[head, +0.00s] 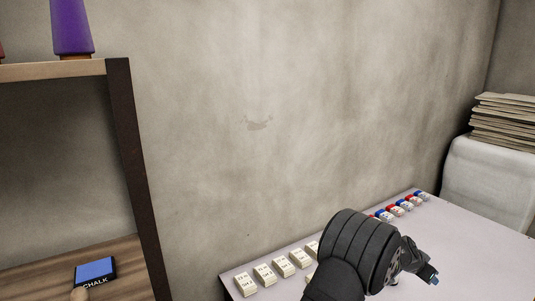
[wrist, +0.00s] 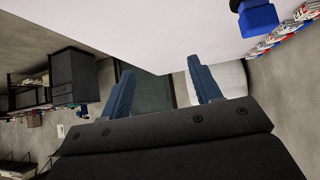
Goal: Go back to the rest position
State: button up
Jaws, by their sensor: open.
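My gripper (head: 433,279) shows at the lower right of the head view, at the end of my dark arm, above the pale table (head: 455,245). Its fingers are small there. In the wrist view my gripper (wrist: 160,66) has its two blue fingers wide apart, with nothing between them. The table (wrist: 150,30) fills the top of the wrist view, beyond the fingertips. No cloth shows in either view. My arm hides part of the table in the head view.
White packets (head: 282,266) line the table's back edge, with red and blue ones (head: 393,209) further right. A blue object (wrist: 258,17) is at the wrist view's upper right. A shelf (head: 133,180) with a chalk box (head: 95,270) stands left. Stacked boards (head: 505,120) are at right.

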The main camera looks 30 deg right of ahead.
jog(key=a+f, duration=0.4)
jog(key=a, duration=0.2)
jog(key=shift+s+a+f+m, duration=0.2)
jog(key=shift+a+f+m, duration=0.1)
jog(key=shift+a, duration=0.1)
jog(key=w+d+r+n, duration=0.1)
jog(key=d+r, duration=0.6)
jog(key=d, duration=0.3)
jog(key=shift+w+d+r+t, duration=0.15)
jog(key=shift+w+r+t, duration=0.1)
jog(key=shift+r+t, duration=0.15)
dwell(0.4)
